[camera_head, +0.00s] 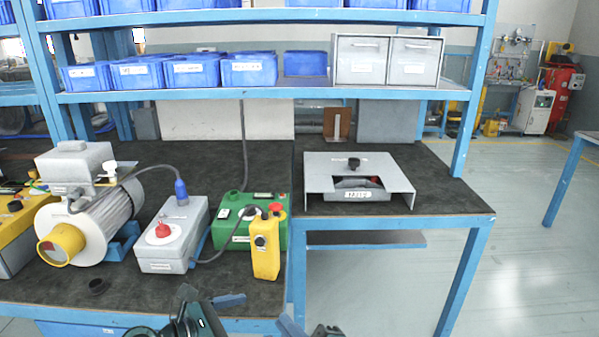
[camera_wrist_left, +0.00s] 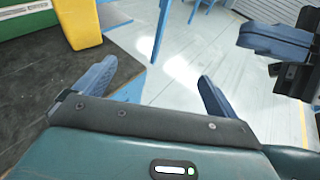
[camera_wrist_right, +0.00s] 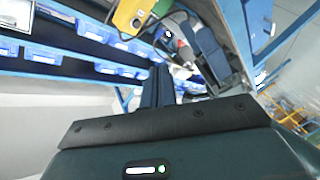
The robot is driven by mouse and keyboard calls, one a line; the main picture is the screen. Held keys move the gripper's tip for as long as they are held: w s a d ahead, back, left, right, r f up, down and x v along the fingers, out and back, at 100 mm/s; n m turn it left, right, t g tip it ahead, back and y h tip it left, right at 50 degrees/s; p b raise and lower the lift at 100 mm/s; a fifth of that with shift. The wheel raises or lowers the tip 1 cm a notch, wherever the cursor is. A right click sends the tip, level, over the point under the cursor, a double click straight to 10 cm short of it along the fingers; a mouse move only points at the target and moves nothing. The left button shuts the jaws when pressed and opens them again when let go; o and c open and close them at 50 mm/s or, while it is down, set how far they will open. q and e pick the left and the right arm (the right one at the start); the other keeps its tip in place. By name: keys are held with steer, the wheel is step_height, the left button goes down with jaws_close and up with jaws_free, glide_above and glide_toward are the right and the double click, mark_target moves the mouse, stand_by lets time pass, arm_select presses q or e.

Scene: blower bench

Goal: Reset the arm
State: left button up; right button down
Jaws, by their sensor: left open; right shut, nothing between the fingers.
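My left gripper (camera_head: 228,301) shows at the bottom of the head view, near the bench's front edge. In the left wrist view its two blue fingers (camera_wrist_left: 158,85) are spread wide with nothing between them. One finger is seen against the bench, the other against the floor. My right gripper (camera_head: 288,325) is at the lower edge of the head view, partly cut off. In the right wrist view its fingers (camera_wrist_right: 155,86) are together and empty. The right gripper also shows at the right of the left wrist view (camera_wrist_left: 275,42).
A shelf (camera_head: 300,97) holds blue bins.

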arm_select(q)
steer(key=s+a+f+m+t+y+p, duration=0.1)
steer(key=s+m+y+p, duration=0.3)
steer(key=s+m, duration=0.5)
steer(key=s+a+f+m+t+y+p, duration=0.1)
steer(key=s+a+f+m+y+p, duration=0.2)
steer(key=s+m, duration=0.6)
steer(key=m+y+p, duration=0.1)
steer(key=m+p, duration=0.1)
steer(key=m, duration=0.7)
steer(key=shift+s+m+y, duration=0.2)
steer(key=shift+m+y, duration=0.2)
arm_select(e)
steer(key=s+d+f+m+g+h, duration=0.2)
steer(key=s+d+f+m, duration=0.3)
steer(key=d, duration=0.3)
steer(key=s+d+f+m+g+h, duration=0.1)
steer(key=s+d+f+m+h, duration=0.3)
steer(key=s+d+m, duration=0.3)
steer(key=shift+s+d+f+m+g, duration=0.2)
steer(key=shift+d+f+m+g, duration=0.25)
steer(key=shift+m, duration=0.25)
